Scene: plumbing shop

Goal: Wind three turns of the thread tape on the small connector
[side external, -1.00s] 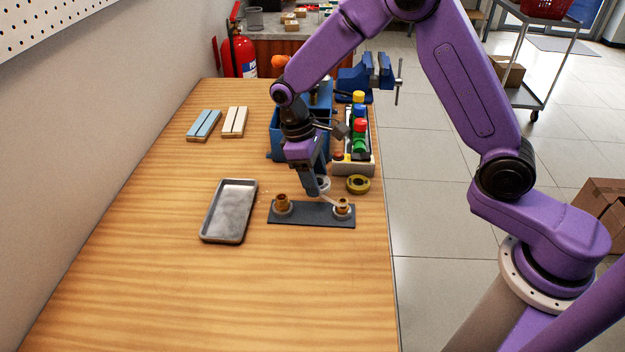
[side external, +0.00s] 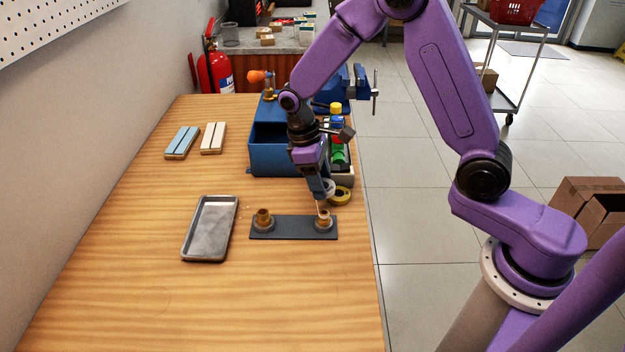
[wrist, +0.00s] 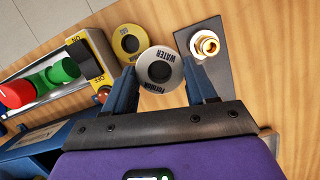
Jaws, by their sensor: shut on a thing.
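My gripper (wrist: 163,90) is shut on a white tape roll (wrist: 160,70) marked "PREMIUM WATER". In the side view the roll (side external: 329,188) is held above and just behind the right end of a dark plate (side external: 293,229). Two brass connectors stand upright on this plate. The right connector (side external: 324,221) looks shorter and has a pale ring round it; a thin pale strand runs from it up towards the roll. The left connector (side external: 263,218) stands apart. The wrist view shows one connector (wrist: 205,45) with a pale band; turns of tape cannot be counted.
A yellow roll (side external: 341,195) marked "GAS" lies close behind the held roll. A grey tray (side external: 210,229) lies left of the plate. The front of the bench is clear.

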